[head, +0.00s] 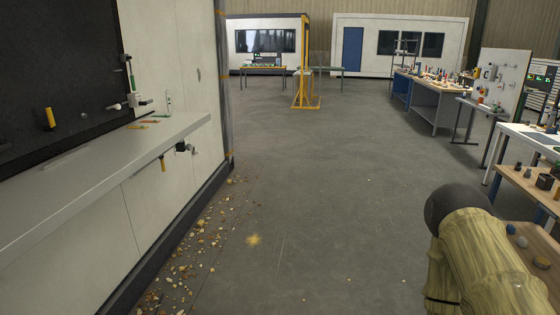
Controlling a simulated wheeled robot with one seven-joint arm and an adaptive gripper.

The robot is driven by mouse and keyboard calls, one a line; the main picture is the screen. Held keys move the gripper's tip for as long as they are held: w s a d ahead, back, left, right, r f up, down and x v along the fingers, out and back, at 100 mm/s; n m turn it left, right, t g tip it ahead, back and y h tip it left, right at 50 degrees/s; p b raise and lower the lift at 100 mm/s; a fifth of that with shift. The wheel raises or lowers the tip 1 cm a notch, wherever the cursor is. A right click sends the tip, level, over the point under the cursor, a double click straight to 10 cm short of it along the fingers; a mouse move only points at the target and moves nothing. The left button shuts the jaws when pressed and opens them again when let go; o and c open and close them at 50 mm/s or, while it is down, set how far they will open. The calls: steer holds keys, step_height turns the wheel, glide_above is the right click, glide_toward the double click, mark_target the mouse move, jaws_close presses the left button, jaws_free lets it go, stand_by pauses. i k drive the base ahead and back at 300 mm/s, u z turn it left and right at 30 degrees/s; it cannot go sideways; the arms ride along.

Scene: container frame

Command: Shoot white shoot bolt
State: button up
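A small white fitting (140,101) sits at the right edge of the black board (55,60) on the left wall, just above the grey ledge. It may be the white shoot bolt, but it is too small to tell its parts or whether it is shot. A dark upright rod (130,72) stands just above it, and a pale knob shows to its left. My gripper is not in view. Part of my arm, in a yellowish cover with a dark rounded end, fills the lower right, well apart from the wall.
The grey ledge (95,170) juts from the wall, with a black fitting (182,147) on its front. Scattered debris (205,235) lies along the wall's foot. The middle floor (310,190) is clear. Workbenches (435,95) stand right; a yellow frame (304,65) stands farther back.

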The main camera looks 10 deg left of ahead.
mark_target(118, 107)
steer(key=u, duration=0.4)
steer(key=i, duration=1.6)
steer(key=u, duration=0.6)
